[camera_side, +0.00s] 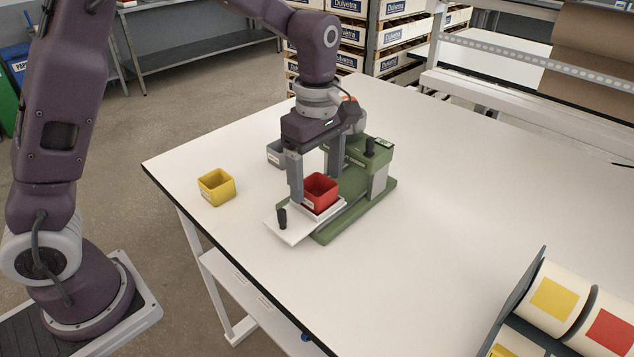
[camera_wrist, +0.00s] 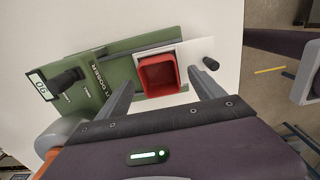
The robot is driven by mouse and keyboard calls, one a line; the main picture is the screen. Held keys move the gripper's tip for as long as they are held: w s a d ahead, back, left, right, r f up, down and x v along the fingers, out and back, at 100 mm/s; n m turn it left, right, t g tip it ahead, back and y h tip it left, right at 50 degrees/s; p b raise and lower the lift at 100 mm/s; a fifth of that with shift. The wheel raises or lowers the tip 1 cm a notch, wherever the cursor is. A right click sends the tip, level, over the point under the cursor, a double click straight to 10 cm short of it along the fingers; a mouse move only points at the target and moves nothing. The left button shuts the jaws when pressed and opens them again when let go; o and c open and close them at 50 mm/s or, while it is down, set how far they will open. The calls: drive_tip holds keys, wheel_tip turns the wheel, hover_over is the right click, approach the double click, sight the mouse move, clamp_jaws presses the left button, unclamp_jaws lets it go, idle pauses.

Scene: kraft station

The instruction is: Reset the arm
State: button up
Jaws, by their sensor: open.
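My gripper (camera_side: 315,180) is open, with its fingers low over the green machine (camera_side: 345,212) on the white table. In the wrist view my gripper (camera_wrist: 162,90) has its two fingers spread wide apart. A red bin (camera_side: 320,193) sits on the white plate (camera_side: 288,230) at the machine's front. The red bin (camera_wrist: 157,73) shows between the finger directions in the wrist view; I cannot tell whether a finger touches it. The green machine (camera_wrist: 130,48) has a black knob and a small display there.
A yellow bin (camera_side: 216,188) stands near the table's left edge. A grey bin (camera_side: 276,153) is partly hidden behind my gripper. A rack with coloured rolls (camera_side: 555,300) stands at the front right. The white table (camera_side: 440,190) is clear right of the machine.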

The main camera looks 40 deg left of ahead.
drive_tip(key=shift+r, duration=2.8)
drive_tip(key=s+a+r+m+t, duration=0.2)
drive_tip(key=s+r+m, duration=0.4)
drive_tip(key=s, duration=0.2)
drive_tip(key=s+a+f+m+t, duration=0.1)
drive_tip(key=s+a+m+t, duration=0.1)
drive_tip(key=s+m, duration=1)
drive_tip(key=s+t, duration=0.1)
drive_tip(key=s, duration=0.2)
drive_tip(key=shift+s+a+t, duration=0.2)
drive_tip(key=shift+s+t, duration=0.1)
drive_tip(key=shift+s, duration=0.05)
